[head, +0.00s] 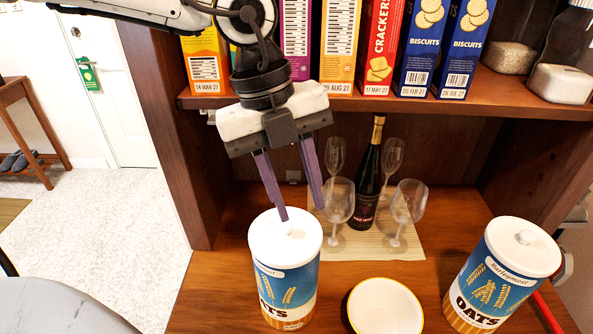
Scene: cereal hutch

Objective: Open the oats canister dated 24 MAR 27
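Two white-lidded oats canisters stand upright on the wooden counter: the left oats canister (287,275) and the right oats canister (497,280). Each has a blue and orange label and a small knob on its lid. I cannot read a date on either one. My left gripper (302,212) points down over the left canister, its two purple fingers apart with nothing between them. One fingertip overlaps the lid close to the knob (288,228); the other is off to the right and farther back. I cannot tell whether the fingertip touches. My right gripper does not show.
A white bowl with a yellow rim (385,308) sits between the canisters. Behind, a dark wine bottle (367,180) and several stemmed glasses stand on a mat (372,241). A shelf (400,105) of dated boxes hangs above. A red bar (547,313) lies beside the right canister.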

